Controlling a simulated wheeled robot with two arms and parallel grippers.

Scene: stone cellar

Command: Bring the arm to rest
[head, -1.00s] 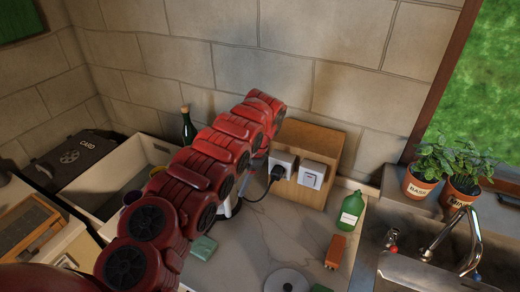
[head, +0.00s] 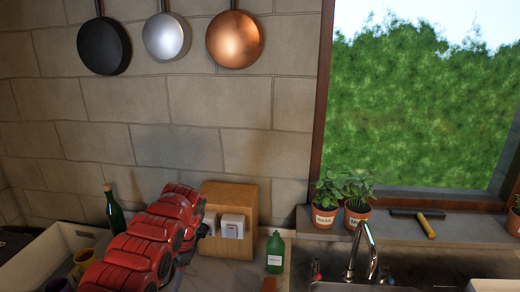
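My red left arm comes in from the lower left and reaches to a wooden block (head: 245,196) against the stone wall. The block carries a white socket, mostly behind the arm, and a white switch plate (head: 232,227) on its right. A dark plug sits at the socket, partly covered. My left gripper (head: 188,257) is at the far end of this arm, low in front of the block and largely hidden. I cannot see whether its fingers are open or whether it touches the plug. My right gripper is not in view.
A dark bottle (head: 115,212) and a pale crate (head: 40,259) with mugs (head: 84,258) stand left of the arm. A green bottle (head: 275,252) stands right of the block, near the sink tap (head: 362,245). Potted herbs (head: 325,214) stand on the sill. Pans (head: 234,40) hang above.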

